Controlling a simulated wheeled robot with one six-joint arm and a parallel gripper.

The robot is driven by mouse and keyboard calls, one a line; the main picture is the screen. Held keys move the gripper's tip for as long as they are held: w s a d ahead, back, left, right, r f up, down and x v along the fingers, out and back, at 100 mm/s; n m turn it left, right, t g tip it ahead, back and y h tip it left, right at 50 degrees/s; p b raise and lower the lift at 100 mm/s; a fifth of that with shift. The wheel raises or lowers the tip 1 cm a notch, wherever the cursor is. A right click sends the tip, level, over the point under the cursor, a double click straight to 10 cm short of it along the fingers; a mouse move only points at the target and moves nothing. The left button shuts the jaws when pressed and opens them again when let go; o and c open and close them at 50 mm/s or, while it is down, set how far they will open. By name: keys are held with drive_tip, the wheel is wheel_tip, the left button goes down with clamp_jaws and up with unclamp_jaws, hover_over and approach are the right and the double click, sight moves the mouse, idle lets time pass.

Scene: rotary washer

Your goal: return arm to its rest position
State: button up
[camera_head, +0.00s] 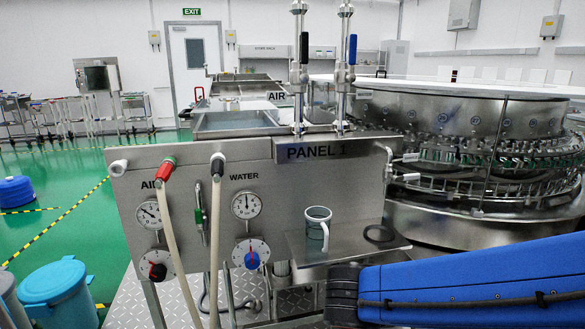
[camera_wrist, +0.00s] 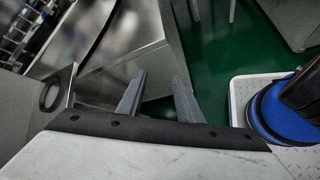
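My blue arm (camera_head: 480,280) crosses the lower right of the head view, in front of the steel panel and its small shelf. My gripper (camera_wrist: 158,76) shows in the wrist view with its two grey fingers apart and nothing between them. It points over steel surfaces and green floor. The fingers cannot be made out in the head view.
The panel (camera_head: 200,240) carries gauges, knobs and hoses. A grey-green mug (camera_head: 316,230) stands on its shelf beside a dark ring (camera_head: 379,233). The rotary washer (camera_head: 460,165) fills the right. A blue bin (camera_head: 60,295) stands lower left; green floor (camera_head: 75,235) is open there.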

drive_tip(key=s+d+r+m+y, duration=0.2)
drive_tip(key=s+m+y, duration=0.5)
drive_tip(key=m, duration=0.8)
drive_tip(key=shift+y, duration=1.2)
drive_tip(key=shift+d, duration=0.1)
